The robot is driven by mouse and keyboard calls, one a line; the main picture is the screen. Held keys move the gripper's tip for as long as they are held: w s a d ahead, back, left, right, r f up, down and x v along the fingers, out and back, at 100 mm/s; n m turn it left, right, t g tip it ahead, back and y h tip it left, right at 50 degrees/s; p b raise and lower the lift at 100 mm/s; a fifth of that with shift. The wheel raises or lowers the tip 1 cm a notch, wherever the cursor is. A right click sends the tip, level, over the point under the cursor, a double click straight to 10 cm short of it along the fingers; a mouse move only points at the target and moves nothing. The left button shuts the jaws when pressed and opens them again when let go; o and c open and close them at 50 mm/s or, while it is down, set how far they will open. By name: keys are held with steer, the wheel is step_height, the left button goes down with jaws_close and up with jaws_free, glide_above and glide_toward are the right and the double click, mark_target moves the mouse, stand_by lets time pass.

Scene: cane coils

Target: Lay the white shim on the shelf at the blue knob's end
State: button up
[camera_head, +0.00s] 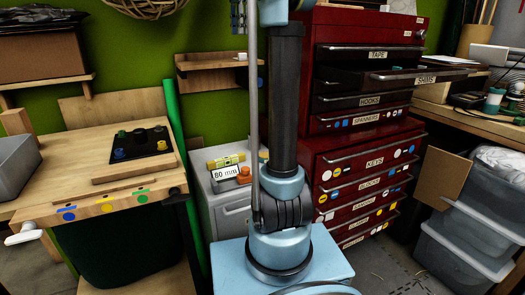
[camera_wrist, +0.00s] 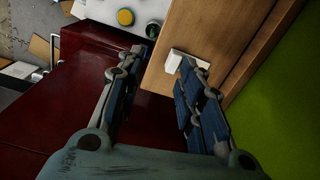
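The white shim (camera_wrist: 187,61) lies on a brown wooden shelf (camera_wrist: 182,28) in the wrist view. In the head view a small white piece (camera_head: 241,56), seemingly the shim, sits at the right end of the wooden wall shelf (camera_head: 205,64). My gripper (camera_wrist: 164,62) is open, its fingers apart and empty. The right fingertip is close to the shim; whether they touch I cannot tell. The gripper is not visible in the head view. A blue knob (camera_head: 119,153) stands on a black plate (camera_head: 138,157) on the left workbench.
The red drawer cabinet (camera_head: 365,150) stands right of my arm, one upper drawer pulled out. A grey cabinet (camera_head: 234,215) with an "80 mm" label stands below the wall shelf. A green pole (camera_head: 181,160) rises beside the workbench (camera_head: 60,180). Clear bins (camera_head: 470,235) stand at right.

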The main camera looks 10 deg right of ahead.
steer(key=s+f+n, duration=0.4)
steer(key=s+f, duration=0.8)
steer(key=f, duration=0.3)
steer(key=s+f+n+t, duration=0.1)
steer(key=s+f+n, duration=0.4)
steer(key=s+f, duration=0.7)
steer(key=s+f+n+t, duration=0.1)
steer(key=s+f+n, duration=0.4)
steer(key=s+f, duration=0.7)
step_height(320, 180, down, 8)
steer(key=shift+w+f, duration=0.2)
steer(key=shift+w, duration=0.2)
